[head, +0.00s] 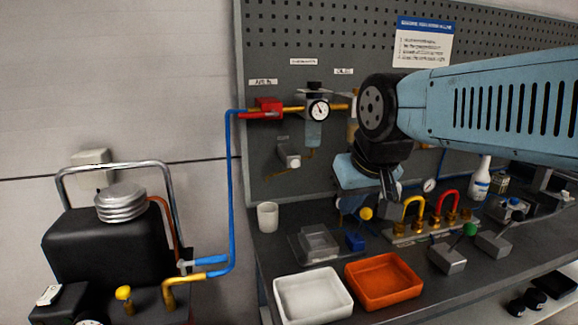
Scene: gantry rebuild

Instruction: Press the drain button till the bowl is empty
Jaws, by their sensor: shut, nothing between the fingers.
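A filter-regulator unit with a round white gauge (318,110) is mounted on the grey pegboard. A grey-blue translucent bowl (313,134) hangs below it; its liquid level is too small to tell. A drain button at the bowl's underside cannot be made out. A second, amber bowl (352,131) is to its right, partly hidden by my arm. My gripper (389,194) points down, right of and lower than the grey-blue bowl, apart from it. Its fingers look close together with nothing visible between them, above the bench near the yellow and red looped hoses.
A red valve (267,108) and blue pipe (231,190) are left of the unit. A white tray (312,296), an orange tray (384,281), a clear dish (319,242) and a white cup (267,216) stand on the bench. A black compressor (105,246) is at left.

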